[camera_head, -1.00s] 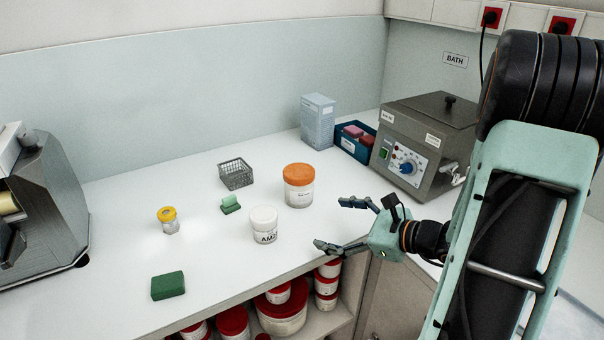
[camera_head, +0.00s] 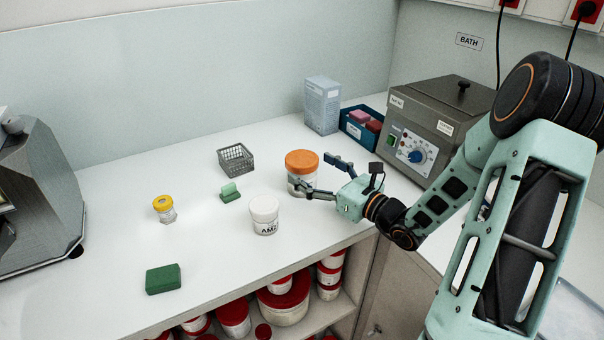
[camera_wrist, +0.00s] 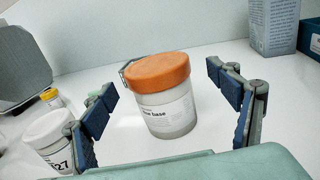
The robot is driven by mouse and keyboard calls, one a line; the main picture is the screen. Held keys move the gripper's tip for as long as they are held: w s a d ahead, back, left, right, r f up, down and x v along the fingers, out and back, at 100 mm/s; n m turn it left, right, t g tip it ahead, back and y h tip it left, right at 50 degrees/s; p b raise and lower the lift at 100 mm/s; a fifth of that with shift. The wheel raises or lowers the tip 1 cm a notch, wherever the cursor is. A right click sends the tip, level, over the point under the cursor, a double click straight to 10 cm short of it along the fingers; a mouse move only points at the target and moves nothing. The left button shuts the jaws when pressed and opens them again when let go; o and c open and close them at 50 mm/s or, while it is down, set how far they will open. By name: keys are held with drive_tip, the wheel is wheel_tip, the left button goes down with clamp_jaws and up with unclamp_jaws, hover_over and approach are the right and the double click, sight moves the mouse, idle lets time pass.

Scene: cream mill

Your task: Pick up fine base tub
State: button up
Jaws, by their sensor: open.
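The fine base tub is a white tub with an orange lid (camera_head: 302,163). It stands upright on the white counter. In the wrist view the tub (camera_wrist: 166,112) shows a label ending in "base", and it sits between my two fingers, a little beyond the fingertips. My gripper (camera_head: 318,176) is open, reaching in from the right, with one finger at the tub's near side and the other toward its far right side. In the wrist view my gripper (camera_wrist: 165,95) shows clear gaps on both sides of the tub. One finger hides part of the tub's lower front in the head view.
A white-lidded tub (camera_head: 265,215) stands left of my gripper, close to one finger in the wrist view. A wire basket (camera_head: 236,160), green blocks (camera_head: 163,279) and a yellow-lidded jar (camera_head: 164,209) lie further left. The bath unit (camera_head: 430,130) and blue bin (camera_head: 352,139) stand behind right.

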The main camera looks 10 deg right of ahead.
sight(302, 163)
drive_tip(key=x, duration=0.3)
drive_tip(key=shift+w+a+f, duration=0.15)
drive_tip(key=shift+w+a, duration=0.1)
drive_tip(key=shift+a, duration=0.1)
drive_tip(key=c, duration=1.5)
drive_tip(key=shift+c, duration=0.3)
